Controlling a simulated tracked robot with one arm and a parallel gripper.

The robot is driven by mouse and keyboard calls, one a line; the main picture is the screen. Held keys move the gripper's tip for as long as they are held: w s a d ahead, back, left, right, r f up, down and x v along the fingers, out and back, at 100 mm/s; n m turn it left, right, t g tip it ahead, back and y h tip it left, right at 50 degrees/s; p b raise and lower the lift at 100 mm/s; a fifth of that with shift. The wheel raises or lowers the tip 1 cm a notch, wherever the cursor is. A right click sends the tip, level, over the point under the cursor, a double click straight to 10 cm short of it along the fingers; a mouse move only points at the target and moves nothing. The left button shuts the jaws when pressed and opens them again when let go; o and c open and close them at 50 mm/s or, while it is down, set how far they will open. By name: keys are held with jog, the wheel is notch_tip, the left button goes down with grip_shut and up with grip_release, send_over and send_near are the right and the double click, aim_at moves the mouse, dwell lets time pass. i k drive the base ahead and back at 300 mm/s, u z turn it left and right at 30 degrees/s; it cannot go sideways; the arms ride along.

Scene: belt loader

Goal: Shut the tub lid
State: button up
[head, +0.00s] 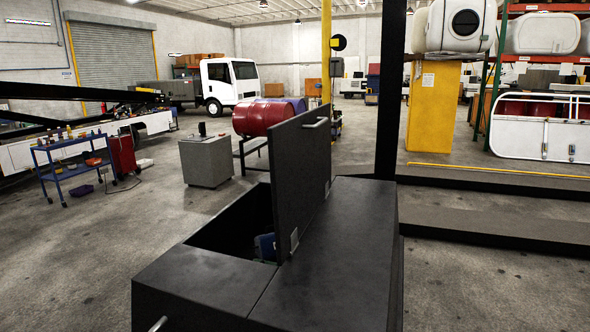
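The tub (195,280) is a black box in the lower middle of the head view. Its lid (300,180) stands upright on hinges along the right side of the opening, so the tub is open. A small metal handle (315,123) sits near the lid's top edge. A blue object (265,247) shows inside the opening; the rest of the inside is dark or hidden by the lid. A fixed black top panel (335,250) lies to the right of the lid. My gripper is not in the picture.
A black post (391,90) rises just behind the tub, with a yellow pole (326,50) to its left. A grey block (206,160) and a red drum (264,117) on a stand are behind. A blue cart (75,165) stands left. The floor at lower left is clear.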

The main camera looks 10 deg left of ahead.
aim_at(300, 146)
jog(key=u, duration=0.05)
jog(key=i, duration=1.8)
jog(key=u, duration=1.15)
